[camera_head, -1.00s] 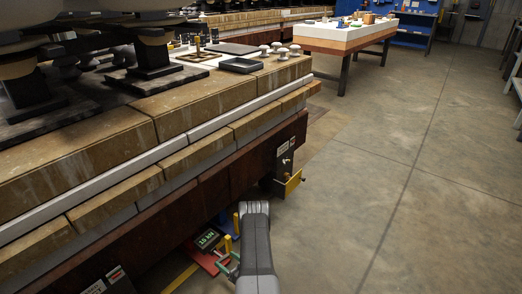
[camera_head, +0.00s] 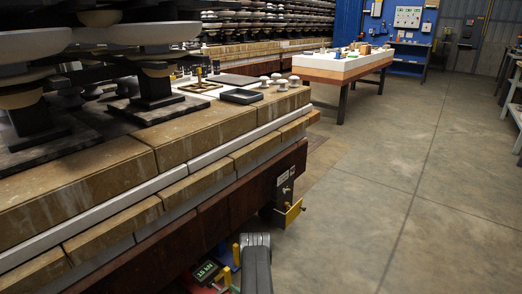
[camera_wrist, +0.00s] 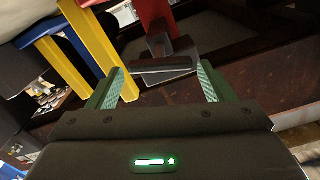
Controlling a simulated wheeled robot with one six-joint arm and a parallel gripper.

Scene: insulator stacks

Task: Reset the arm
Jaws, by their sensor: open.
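My arm (camera_head: 256,262) shows at the bottom middle of the head view, low beside the front end of the long brick-and-timber bench (camera_head: 120,165). In the wrist view my gripper (camera_wrist: 165,82) is open, with its two green-padded fingers spread apart. I see nothing held between the fingers. A dark block-like part (camera_wrist: 165,62) and a red part (camera_wrist: 152,14) lie beyond the fingertips. In the head view the fingertips are cut off or hidden at the bottom edge.
A yellow bracket (camera_head: 294,211) juts from the bench end. Yellow and blue bars (camera_wrist: 75,50) are near the left finger. The concrete floor (camera_head: 400,190) at right is clear.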

